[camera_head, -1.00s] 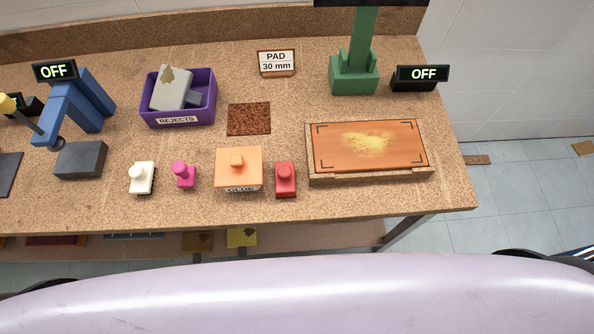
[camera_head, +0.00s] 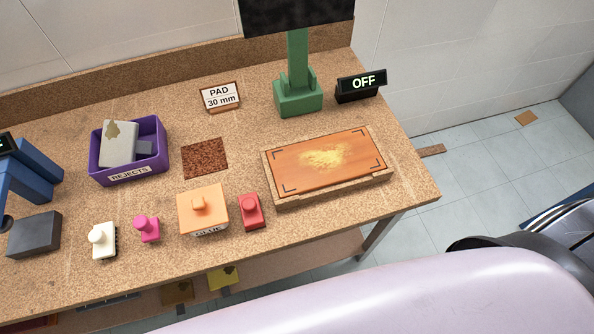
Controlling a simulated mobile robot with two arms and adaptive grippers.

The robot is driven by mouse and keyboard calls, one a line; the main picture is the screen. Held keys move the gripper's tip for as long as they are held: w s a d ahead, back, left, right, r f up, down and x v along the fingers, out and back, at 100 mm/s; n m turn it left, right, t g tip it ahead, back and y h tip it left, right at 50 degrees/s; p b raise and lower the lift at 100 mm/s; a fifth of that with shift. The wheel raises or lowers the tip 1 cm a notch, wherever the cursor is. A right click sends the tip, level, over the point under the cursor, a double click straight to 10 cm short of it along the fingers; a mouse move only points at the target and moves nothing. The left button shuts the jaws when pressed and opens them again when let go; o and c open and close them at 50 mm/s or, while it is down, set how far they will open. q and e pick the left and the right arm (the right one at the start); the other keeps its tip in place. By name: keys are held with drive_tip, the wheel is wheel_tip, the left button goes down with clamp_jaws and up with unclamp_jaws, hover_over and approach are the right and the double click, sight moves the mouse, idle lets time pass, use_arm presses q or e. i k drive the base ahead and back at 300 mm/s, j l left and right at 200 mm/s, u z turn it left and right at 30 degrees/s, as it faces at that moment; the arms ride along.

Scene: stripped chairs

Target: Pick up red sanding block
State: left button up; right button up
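The red sanding block (camera_head: 250,211) stands on the workbench near its front edge. It is a small red block with a round knob on top. It sits just right of the orange glue block (camera_head: 203,210) and left of the wooden board with yellow dust (camera_head: 328,160), apart from the board. Neither of my grippers shows in the head view, so nothing is seen touching the red block.
A pink knobbed block (camera_head: 147,229) and a white one (camera_head: 102,241) stand further left. Behind are a purple rejects bin (camera_head: 128,161), a brown pad (camera_head: 205,158) and a green stand (camera_head: 298,92).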

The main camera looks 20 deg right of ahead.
sight(251, 213)
drive_tip(key=l+u, duration=0.35)
drive_tip(key=l, duration=0.35)
drive_tip(key=k+l+u, duration=0.15)
drive_tip(key=l+u, duration=0.15)
drive_tip(key=l, duration=0.3)
